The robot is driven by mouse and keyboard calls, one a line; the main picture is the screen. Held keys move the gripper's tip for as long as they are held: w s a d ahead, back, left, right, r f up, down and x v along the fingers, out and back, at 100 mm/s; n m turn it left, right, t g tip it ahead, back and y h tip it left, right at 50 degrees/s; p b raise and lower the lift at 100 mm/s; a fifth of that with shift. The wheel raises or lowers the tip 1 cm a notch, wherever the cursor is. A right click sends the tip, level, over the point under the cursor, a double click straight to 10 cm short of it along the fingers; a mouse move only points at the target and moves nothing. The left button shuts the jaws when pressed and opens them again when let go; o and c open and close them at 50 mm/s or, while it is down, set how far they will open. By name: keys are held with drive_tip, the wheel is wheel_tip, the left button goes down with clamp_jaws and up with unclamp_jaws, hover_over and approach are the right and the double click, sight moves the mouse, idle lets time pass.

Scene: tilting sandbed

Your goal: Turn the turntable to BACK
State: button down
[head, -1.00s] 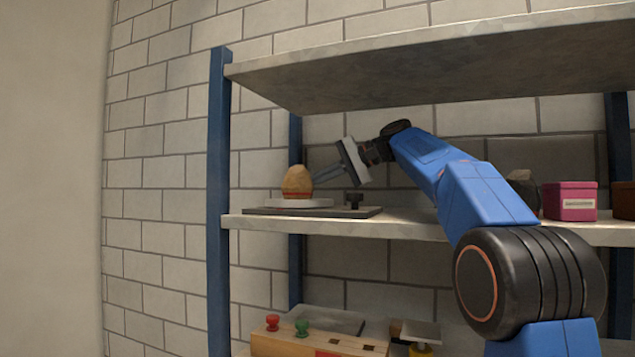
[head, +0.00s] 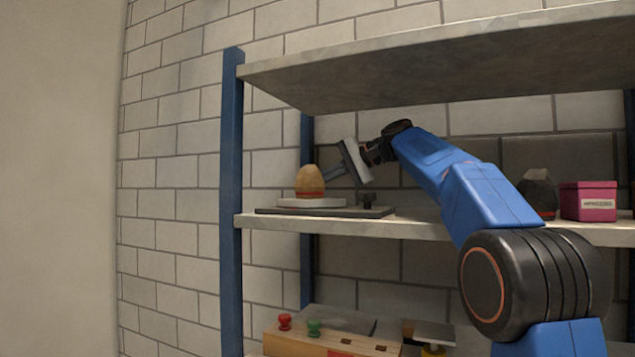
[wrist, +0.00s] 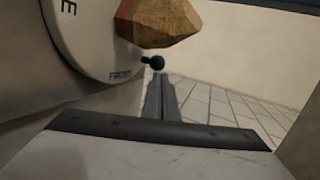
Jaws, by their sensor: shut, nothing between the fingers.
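The turntable (head: 318,203) is a white disc on a dark base plate (head: 275,211) on the middle shelf. A tan, egg-like stone (head: 310,180) with a red band stands on it. In the wrist view the disc (wrist: 95,50) fills the upper left, with a large "E" and a small rim label, apparently "FRONT". A dark round knob (wrist: 156,62) shows at the disc's edge, just beyond my fingertips. My gripper (head: 328,176) is shut and empty, pointing left beside the stone; its fingers (wrist: 158,78) point toward the knob. Contact cannot be told.
A black knob (head: 367,198) stands on the base plate's right part. A dark stone (head: 538,193) and a pink box (head: 589,201) are farther right. The upper shelf (head: 440,78) hangs above my arm. A blue post (head: 232,180) bounds the left. Below is a wooden block with knobs (head: 320,340).

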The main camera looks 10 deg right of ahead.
drive_tip(key=shift+d, duration=0.1)
idle(0.3)
drive_tip(key=v, duration=1.7)
drive_tip(key=shift+s, duration=0.25)
